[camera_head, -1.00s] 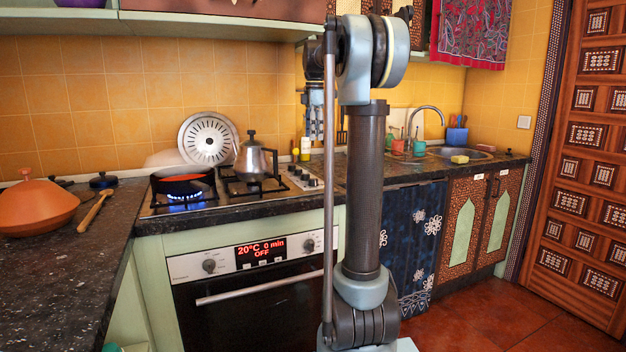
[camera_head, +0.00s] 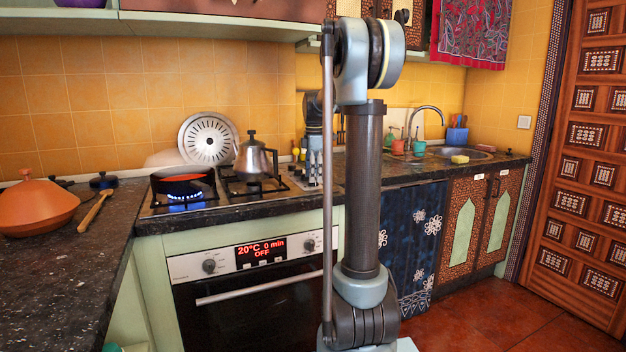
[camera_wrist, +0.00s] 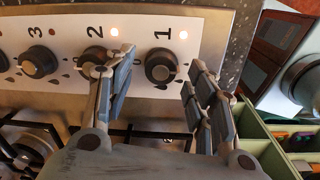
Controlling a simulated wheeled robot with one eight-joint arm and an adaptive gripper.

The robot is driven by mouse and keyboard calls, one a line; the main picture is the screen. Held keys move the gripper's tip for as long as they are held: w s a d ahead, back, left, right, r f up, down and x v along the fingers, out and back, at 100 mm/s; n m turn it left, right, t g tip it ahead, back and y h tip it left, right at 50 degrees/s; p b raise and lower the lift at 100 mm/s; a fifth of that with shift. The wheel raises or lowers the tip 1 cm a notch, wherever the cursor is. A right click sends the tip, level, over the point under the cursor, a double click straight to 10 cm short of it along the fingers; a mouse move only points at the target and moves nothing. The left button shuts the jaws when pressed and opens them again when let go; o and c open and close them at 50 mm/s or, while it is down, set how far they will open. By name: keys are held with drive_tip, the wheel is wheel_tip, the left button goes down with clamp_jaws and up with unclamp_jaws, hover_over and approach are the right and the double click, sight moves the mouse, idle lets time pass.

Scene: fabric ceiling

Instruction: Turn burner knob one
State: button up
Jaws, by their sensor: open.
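Burner knob one (camera_wrist: 161,66) is a round dark knob beside the printed 1 on the white stove panel (camera_wrist: 60,22) in the wrist view. My gripper (camera_wrist: 160,72) is open, with one finger on each side of the knob in the picture. Whether either finger touches the knob cannot be told. The left finger partly covers knob two (camera_wrist: 92,62). Lights beside 1 and 2 glow. In the head view my gripper (camera_head: 314,155) points down over the right end of the stove (camera_head: 215,200), partly hidden behind my arm.
A blue flame (camera_head: 186,195) burns under a pan (camera_head: 183,179). A metal moka pot (camera_head: 255,158) stands on another burner. Knob three (camera_wrist: 39,62) sits farther left. In the wrist view, an open green compartment (camera_wrist: 258,128) lies right of my fingers.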

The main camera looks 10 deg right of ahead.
drive_tip(key=shift+f, duration=0.7)
drive_tip(key=shift+c, duration=0.5)
drive_tip(key=c, duration=1)
drive_tip(key=shift+o, duration=0.2)
